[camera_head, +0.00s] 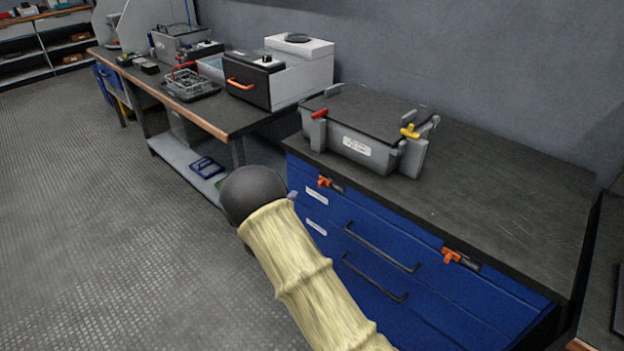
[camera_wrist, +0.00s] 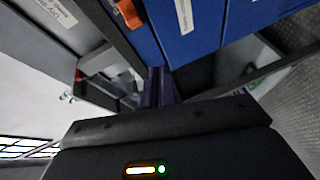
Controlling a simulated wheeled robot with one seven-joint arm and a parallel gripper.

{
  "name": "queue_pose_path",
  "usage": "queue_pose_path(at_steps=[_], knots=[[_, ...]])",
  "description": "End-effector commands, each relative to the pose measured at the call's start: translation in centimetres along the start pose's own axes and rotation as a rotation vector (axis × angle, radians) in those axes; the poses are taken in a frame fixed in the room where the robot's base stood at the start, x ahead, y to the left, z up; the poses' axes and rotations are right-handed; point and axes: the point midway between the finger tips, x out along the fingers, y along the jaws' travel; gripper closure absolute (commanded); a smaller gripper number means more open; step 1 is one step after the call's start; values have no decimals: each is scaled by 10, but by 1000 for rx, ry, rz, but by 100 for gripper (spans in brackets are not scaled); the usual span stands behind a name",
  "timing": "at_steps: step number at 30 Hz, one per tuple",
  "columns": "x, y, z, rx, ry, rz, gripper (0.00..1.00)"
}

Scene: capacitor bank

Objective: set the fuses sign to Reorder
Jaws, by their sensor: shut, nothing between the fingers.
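My gripper shows in the wrist view as dark purple fingers (camera_wrist: 160,88), shut and empty, in front of the blue cabinet front. In the head view only a small purple tip (camera_head: 292,195) shows past my dark wrist, close to the cabinet's upper left corner. Two orange pieces on dark mounts sit on the cabinet's top front strip: a left one (camera_head: 325,183) and a right one (camera_head: 457,257). One orange piece (camera_wrist: 128,14) also shows in the wrist view. I cannot read which is the fuses sign or what it is set to.
The blue drawer cabinet (camera_head: 390,245) has white labels and black bar handles. A grey lidded box (camera_head: 360,140) with red and yellow handles stands on its dark top. A long bench (camera_head: 215,122) with equipment stands behind left. The floor at left (camera_head: 100,220) is clear.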

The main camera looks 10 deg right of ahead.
Motion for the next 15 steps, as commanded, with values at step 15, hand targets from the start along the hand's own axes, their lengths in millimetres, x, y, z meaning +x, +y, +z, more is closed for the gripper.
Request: queue_pose_path(at_steps=[15], knots=[[-8,-3,-5,-190,-70,167,100]])
